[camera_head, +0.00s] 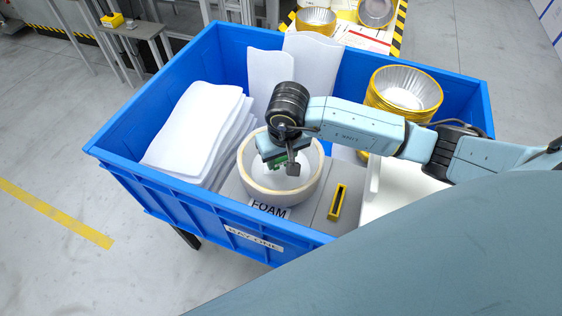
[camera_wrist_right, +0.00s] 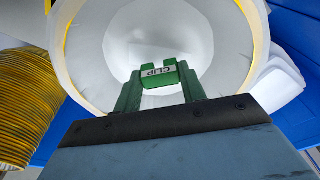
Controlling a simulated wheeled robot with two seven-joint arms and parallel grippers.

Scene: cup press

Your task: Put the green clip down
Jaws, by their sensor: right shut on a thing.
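The green clip (camera_wrist_right: 158,76), with a white "CLIP" label, is between the fingertips of my right gripper (camera_wrist_right: 160,84). In the head view my right gripper (camera_head: 279,155) reaches down over the round white bowl (camera_head: 266,193), which has a cream rim. Only a little of the clip (camera_head: 281,163) shows there, below the gripper. The wrist view shows the bowl's pale inside (camera_wrist_right: 155,30) beyond the clip. I cannot tell whether the clip touches the bowl. My left gripper is not in view.
The bowl stands in a large blue crate (camera_head: 140,190), behind a "FOAM" label (camera_head: 269,209). White foam sheets (camera_head: 195,125) lean to its left and behind it. A yellow-edged slot (camera_head: 338,201) is at its right. Stacked foil-lined gold tins (camera_head: 404,92) stand at the back right.

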